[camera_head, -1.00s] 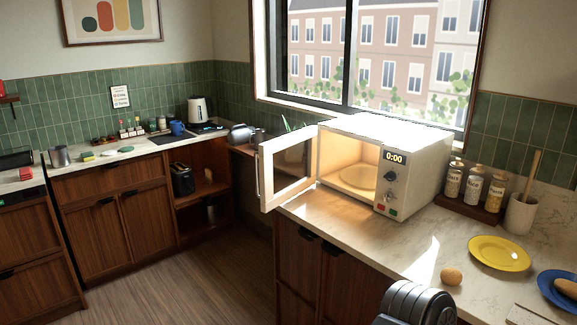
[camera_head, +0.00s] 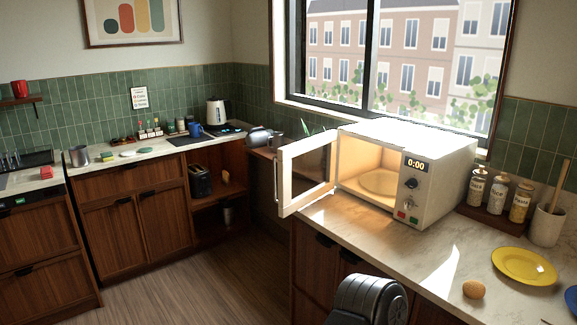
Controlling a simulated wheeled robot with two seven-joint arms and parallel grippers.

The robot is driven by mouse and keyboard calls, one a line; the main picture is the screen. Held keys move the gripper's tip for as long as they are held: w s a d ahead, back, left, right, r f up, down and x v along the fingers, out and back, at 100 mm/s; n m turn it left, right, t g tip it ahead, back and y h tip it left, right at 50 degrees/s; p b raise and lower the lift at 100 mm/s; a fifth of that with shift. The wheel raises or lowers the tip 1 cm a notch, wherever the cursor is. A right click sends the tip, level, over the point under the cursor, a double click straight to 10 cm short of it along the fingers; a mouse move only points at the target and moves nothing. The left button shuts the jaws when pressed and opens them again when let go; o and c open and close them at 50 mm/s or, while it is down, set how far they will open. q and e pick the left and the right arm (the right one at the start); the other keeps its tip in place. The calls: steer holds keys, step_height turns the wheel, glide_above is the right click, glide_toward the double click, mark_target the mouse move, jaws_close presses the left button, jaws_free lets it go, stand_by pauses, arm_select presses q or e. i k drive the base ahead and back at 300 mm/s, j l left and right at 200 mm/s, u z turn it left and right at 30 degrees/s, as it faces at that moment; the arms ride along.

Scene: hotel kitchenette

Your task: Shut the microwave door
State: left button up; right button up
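The white microwave (camera_head: 432,179) stands on the marble counter below the window. Its door (camera_head: 306,172) is swung wide open to the left, with a handle along its free edge. The lit inside shows a round turntable (camera_head: 380,182) with nothing on it. The display reads 0:00, above a dial and red and green buttons. A dark rounded part of my arm shows at the bottom edge, in front of the counter, well apart from the door. Neither gripper is in view.
A yellow plate (camera_head: 524,266) and a round brown item (camera_head: 474,289) lie on the counter right of the microwave. Several jars (camera_head: 498,194) stand in a wooden tray beside a utensil crock (camera_head: 546,226). The floor (camera_head: 200,285) to the left is clear.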

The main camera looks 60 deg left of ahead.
mark_target(307, 167)
steer(key=i+j+u, duration=0.1)
steer(key=j+u, duration=0.35)
steer(key=i+j+u, duration=0.15)
steer(key=u, duration=0.25)
steer(key=i+j+u, duration=0.15)
steer(key=j+u, duration=0.15)
steer(key=u, duration=0.15)
steer(key=i+j+u, duration=0.15)
steer(key=u, duration=0.25)
steer(key=i+j+u, duration=0.25)
steer(key=i, duration=0.2)
steer(key=i+u, duration=0.2)
steer(key=i, duration=0.3)
steer(key=i+j+z, duration=0.1)
steer(key=i+z, duration=0.2)
steer(key=z, duration=0.15)
steer(key=i+j+z, duration=0.2)
steer(key=z, duration=0.2)
steer(key=i+j+z, duration=0.3)
steer(key=z, duration=0.15)
steer(key=i+j+z, duration=0.25)
steer(key=z, duration=0.15)
steer(key=i+j+z, duration=0.1)
steer(key=j+z, duration=0.75)
steer(key=i+j, duration=0.05)
steer(key=j, duration=0.05)
